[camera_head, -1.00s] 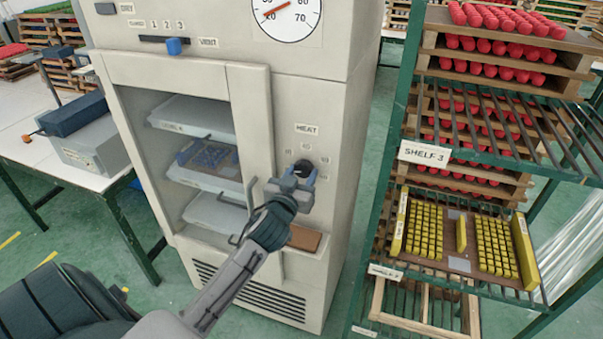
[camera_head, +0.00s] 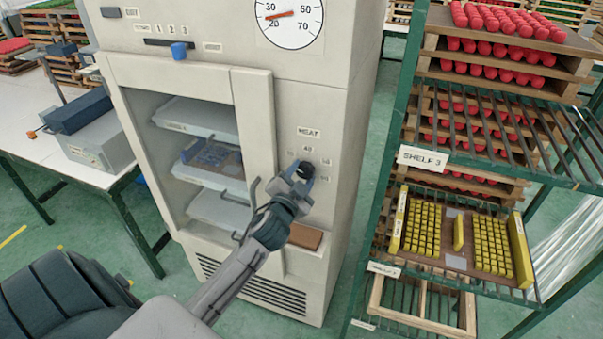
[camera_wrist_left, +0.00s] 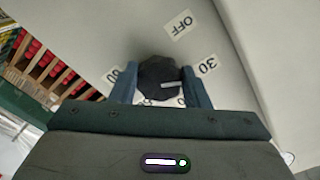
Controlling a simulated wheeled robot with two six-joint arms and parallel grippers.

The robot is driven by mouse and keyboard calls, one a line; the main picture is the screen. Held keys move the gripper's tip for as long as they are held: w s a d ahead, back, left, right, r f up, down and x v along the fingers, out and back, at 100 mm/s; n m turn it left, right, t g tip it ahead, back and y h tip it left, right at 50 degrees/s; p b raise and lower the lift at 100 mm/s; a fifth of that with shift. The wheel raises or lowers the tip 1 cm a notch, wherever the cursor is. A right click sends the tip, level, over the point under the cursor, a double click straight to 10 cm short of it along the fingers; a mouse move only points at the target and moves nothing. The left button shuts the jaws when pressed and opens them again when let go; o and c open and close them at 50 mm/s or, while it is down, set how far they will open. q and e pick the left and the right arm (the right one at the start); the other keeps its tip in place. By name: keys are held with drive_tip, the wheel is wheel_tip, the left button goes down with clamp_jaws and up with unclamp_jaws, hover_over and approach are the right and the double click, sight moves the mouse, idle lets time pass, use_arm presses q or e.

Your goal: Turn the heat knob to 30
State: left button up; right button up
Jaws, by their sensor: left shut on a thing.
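The black heat knob (camera_head: 305,169) is on the front of the pale cabinet, below the HEAT label (camera_head: 308,132). My left gripper (camera_head: 299,176) is shut on the knob. In the left wrist view the dark knob (camera_wrist_left: 158,75) sits between the two blue fingers of my left gripper (camera_wrist_left: 159,90). The OFF label (camera_wrist_left: 180,25) is above the knob and the 30 label (camera_wrist_left: 208,65) is to its right. The knob's white mark (camera_wrist_left: 171,84) lies on its lower right, just below the line toward 30. Another number is partly hidden by the left finger. My right gripper is not in view.
A blue slider (camera_head: 178,51) and a round gauge (camera_head: 290,17) with a red needle are higher on the cabinet. A door handle (camera_head: 252,198) is left of my gripper. A green rack (camera_head: 408,110) with loaded trays stands close on the right.

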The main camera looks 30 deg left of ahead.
use_arm(q)
drive_tip(key=shift+m, duration=0.3)
drive_tip(key=o, duration=1)
drive_tip(key=shift+s+d+f+b, duration=0.15)
drive_tip(key=shift+s+b, duration=0.15)
drive_tip(key=shift+s, duration=0.25)
drive_tip(key=b+v, duration=0.3)
drive_tip(key=v, duration=0.6)
drive_tip(key=shift+s+b, duration=0.4)
